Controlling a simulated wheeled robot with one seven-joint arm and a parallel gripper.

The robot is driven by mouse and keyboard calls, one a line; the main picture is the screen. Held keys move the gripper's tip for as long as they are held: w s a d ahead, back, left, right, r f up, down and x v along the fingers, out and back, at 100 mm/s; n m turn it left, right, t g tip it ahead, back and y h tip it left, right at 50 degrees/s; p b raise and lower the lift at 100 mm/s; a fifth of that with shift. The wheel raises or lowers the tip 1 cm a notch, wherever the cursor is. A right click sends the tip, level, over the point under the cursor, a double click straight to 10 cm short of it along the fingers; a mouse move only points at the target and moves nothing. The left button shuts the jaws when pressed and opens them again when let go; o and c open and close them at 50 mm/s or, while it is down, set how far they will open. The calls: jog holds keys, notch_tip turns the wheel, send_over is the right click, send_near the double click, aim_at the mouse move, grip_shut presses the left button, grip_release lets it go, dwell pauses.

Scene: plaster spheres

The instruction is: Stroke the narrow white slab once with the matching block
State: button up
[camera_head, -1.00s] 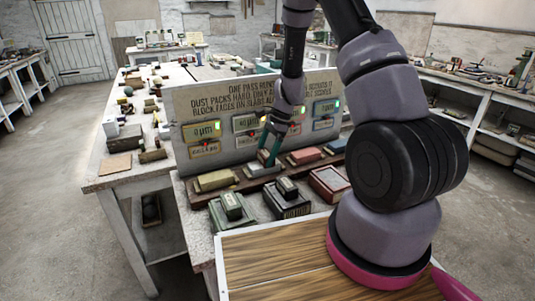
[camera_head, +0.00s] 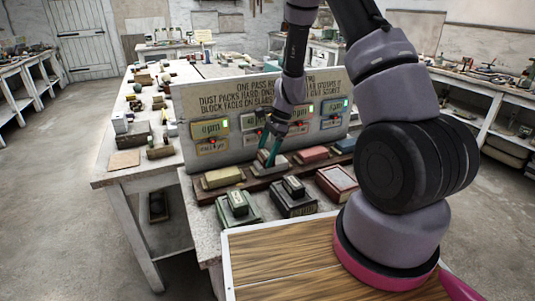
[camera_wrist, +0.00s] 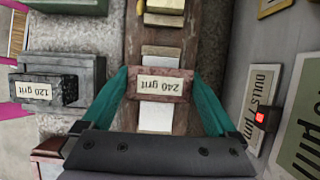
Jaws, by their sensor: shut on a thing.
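My gripper (camera_wrist: 157,88) is shut on a small brownish block (camera_wrist: 185,86) with a pale "240 grit" label, seen upside down in the wrist view. One teal finger presses each side of it. The block is over a narrow white slab (camera_wrist: 157,118), whose pale surface shows below it and, as a small strip, above it. I cannot tell whether block and slab touch. In the head view my gripper (camera_head: 268,159) points down at the long brown board (camera_head: 207,196), where the fingers and arm partly hide the block and slab.
A yellowish slab (camera_head: 222,177), a red slab (camera_head: 311,154) and a blue one (camera_head: 346,144) share the row. A lettered panel (camera_head: 190,133) rises close behind.

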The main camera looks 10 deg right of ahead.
jog(key=shift+s+a, duration=0.15)
jog(key=shift+a, duration=0.4)
jog(key=shift+a, duration=0.1)
jog(key=shift+s+a, duration=0.1)
jog(key=shift+a, duration=0.2)
jog(key=shift+r, duration=0.1)
jog(key=shift+r, duration=2.9)
